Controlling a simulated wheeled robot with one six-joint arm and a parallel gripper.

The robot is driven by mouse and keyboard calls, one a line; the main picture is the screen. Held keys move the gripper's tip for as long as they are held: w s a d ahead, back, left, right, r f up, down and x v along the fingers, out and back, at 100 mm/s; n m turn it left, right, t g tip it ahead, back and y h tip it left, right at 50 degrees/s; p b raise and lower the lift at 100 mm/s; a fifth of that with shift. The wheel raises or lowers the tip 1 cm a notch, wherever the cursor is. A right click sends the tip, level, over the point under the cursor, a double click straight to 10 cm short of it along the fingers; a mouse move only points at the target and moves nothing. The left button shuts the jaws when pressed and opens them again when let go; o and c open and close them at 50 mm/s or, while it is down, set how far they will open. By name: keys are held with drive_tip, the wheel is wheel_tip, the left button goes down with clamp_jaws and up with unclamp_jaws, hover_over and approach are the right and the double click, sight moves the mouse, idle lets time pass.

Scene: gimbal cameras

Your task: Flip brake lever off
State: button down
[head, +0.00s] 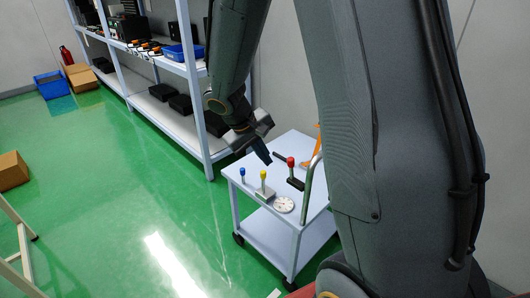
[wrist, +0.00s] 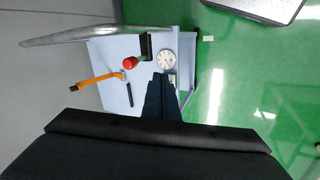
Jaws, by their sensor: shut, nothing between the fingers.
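A lever with a red knob (head: 291,162) on a black base (head: 296,184) stands on the white cart; its red knob also shows in the wrist view (wrist: 130,63). Beside it are a yellow-topped lever (head: 263,175) on a grey base and a blue-topped lever (head: 242,172). No label tells which is the brake lever. My gripper (head: 266,158) is shut and empty, pointing down above the far side of the cart top, left of the red knob and apart from it. In the wrist view its fingers (wrist: 161,84) hide part of the cart top.
The cart (head: 232,180) also carries a round white dial (head: 284,205), an orange-handled tool (wrist: 95,80), and a dark rod (wrist: 129,95). A curved metal handle (head: 311,182) rises at its near right side. A shelf rack (head: 193,95) stands behind.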

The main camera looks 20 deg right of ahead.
sight(291, 169)
drive_tip(key=w+d+f+p, duration=0.1)
drive_tip(key=d+f+p, duration=0.2)
drive_tip(key=d, duration=0.3)
drive_tip(key=shift+x, duration=0.95)
